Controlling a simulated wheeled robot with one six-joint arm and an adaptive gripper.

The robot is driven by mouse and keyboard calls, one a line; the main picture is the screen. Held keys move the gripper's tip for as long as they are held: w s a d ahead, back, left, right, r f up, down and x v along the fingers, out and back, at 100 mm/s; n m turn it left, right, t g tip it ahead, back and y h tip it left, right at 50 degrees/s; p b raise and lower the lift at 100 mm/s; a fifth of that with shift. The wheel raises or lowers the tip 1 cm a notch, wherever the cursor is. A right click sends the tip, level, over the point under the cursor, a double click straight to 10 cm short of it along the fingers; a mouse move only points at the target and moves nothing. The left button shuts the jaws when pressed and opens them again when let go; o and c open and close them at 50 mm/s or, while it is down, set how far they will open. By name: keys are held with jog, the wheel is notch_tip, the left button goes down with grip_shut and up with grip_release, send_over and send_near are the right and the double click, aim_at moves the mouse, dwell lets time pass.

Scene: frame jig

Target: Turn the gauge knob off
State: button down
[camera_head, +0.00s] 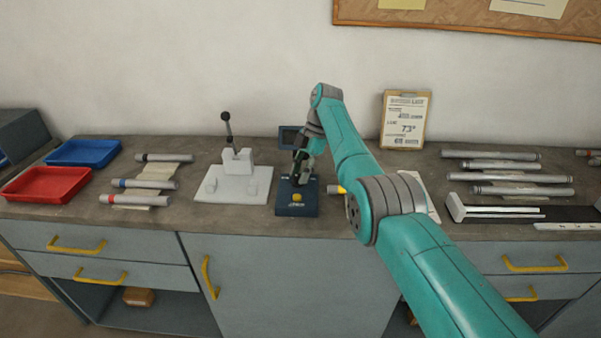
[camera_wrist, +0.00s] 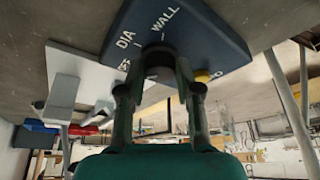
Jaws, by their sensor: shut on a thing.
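The gauge is a dark blue box (camera_head: 297,205) with a yellow button and a small dark screen (camera_head: 291,137) behind it, standing mid-bench. In the wrist view the gauge's face (camera_wrist: 205,35) shows the labels DIA and WALL; other lettering is partly hidden. The dark round knob (camera_wrist: 158,51) sits below these labels, between my fingers. My gripper (camera_head: 298,178) points down onto the gauge. In the wrist view my gripper (camera_wrist: 158,65) is shut on the knob, with a finger on each side. The knob's pointer setting cannot be read clearly.
A white clamp jig (camera_head: 236,186) with a black-knobbed lever stands left of the gauge. Tubes with coloured bands lie farther left, beside a red tray (camera_head: 47,185) and a blue tray (camera_head: 84,153). A clipboard (camera_head: 405,119) stands behind right; several tubes (camera_head: 515,177) lie at right.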

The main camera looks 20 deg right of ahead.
jog(key=shift+f, duration=0.1)
jog(key=c, duration=0.8)
grip_release()
notch_tip(320, 180, up, 10)
jog(key=shift+r, duration=0.1)
jog(key=shift+s, duration=0.1)
